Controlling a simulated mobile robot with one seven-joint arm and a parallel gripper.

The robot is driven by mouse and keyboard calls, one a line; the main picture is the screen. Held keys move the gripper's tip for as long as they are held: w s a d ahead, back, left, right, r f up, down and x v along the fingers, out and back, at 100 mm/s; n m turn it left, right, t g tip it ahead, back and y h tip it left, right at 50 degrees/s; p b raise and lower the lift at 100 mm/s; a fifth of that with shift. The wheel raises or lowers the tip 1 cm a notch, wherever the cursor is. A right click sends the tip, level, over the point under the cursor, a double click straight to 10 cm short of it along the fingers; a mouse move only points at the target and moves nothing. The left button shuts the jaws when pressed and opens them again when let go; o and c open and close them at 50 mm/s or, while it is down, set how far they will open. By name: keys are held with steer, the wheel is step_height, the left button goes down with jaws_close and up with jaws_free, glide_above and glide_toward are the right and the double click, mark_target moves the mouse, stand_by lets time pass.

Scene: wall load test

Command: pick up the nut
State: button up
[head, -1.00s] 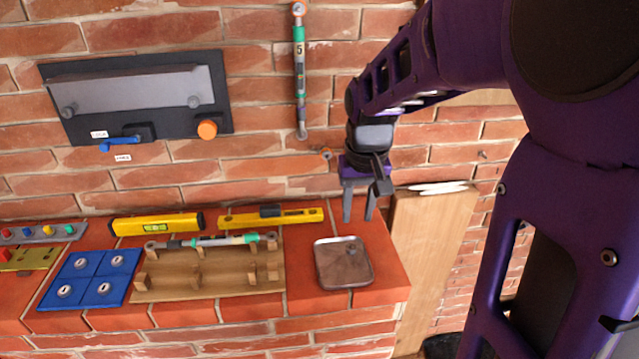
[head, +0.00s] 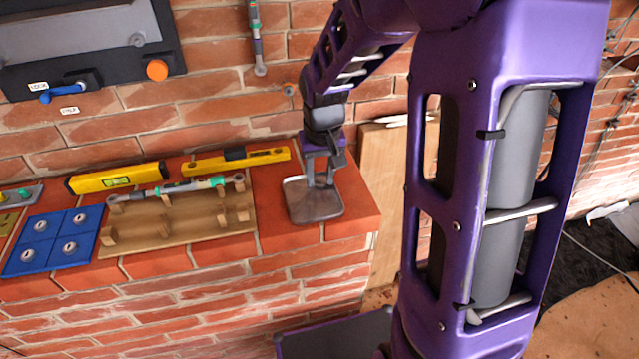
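The small grey metal tray (head: 313,212) lies on the brick ledge, at its right end. My gripper (head: 320,184) points down over the back part of this tray, with its two fingers apart. The nut cannot be made out now; the fingers cover the part of the tray where a small dark piece showed earlier. Whether the nut is between the fingertips is too small to tell.
A wooden rack (head: 180,222) holding a torque wrench (head: 190,187) stands left of the tray. Two yellow levels (head: 118,178) (head: 236,161) lie behind it. Blue pads (head: 55,240) are further left. A wooden board (head: 385,190) leans right of the ledge.

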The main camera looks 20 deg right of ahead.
mark_target(320, 187)
jaws_close()
steer(key=shift+r, duration=0.1)
step_height(320, 187, up, 10)
steer(key=p, duration=0.1)
steer(key=shift+p, duration=0.3)
